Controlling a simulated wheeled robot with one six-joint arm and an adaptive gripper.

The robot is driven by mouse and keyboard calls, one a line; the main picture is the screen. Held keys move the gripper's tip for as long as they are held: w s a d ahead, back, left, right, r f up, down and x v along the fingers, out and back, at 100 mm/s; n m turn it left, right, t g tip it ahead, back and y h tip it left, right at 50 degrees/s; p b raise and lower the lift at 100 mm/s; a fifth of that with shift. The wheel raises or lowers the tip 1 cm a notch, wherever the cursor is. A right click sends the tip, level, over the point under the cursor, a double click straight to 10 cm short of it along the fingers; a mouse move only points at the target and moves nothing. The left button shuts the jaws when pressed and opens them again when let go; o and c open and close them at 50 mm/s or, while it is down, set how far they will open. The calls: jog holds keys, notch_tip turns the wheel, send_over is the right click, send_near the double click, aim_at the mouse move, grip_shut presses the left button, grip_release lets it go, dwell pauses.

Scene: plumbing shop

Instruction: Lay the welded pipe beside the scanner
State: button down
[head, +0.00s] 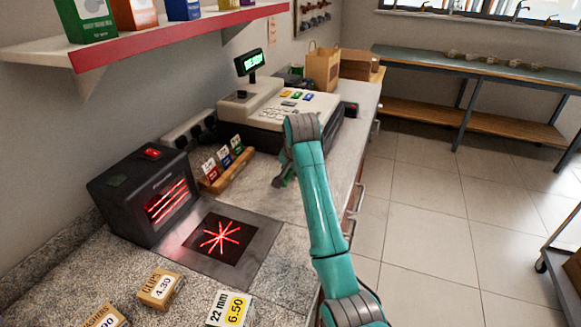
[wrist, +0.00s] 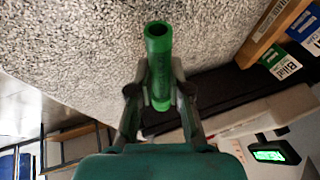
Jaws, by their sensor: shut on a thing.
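My gripper (wrist: 160,88) is shut on the welded pipe (wrist: 158,45), a short green tube with an open end. The pipe points away from my wrist, with bare speckled counter behind it in the wrist view. In the head view my gripper (head: 281,181) is over the counter, in front of the cash register, and mostly hidden by my arm; only a bit of green shows there. The scanner (head: 118,197), a black box with glowing red lines, stands to the left. Its flat plate with a red star-shaped light (head: 262,240) lies in the counter before it.
A wooden card rack (head: 228,174) stands between scanner and cash register (head: 262,112). Price boxes, including a clips box (head: 160,289) and a 22 mm box (head: 229,309), are at the front. A shelf (head: 170,40) overhangs the left. Counter right of the plate is clear.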

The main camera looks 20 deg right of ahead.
aim_at(289, 187)
jog(key=shift+f, duration=2)
jog(key=c, duration=1)
grip_release()
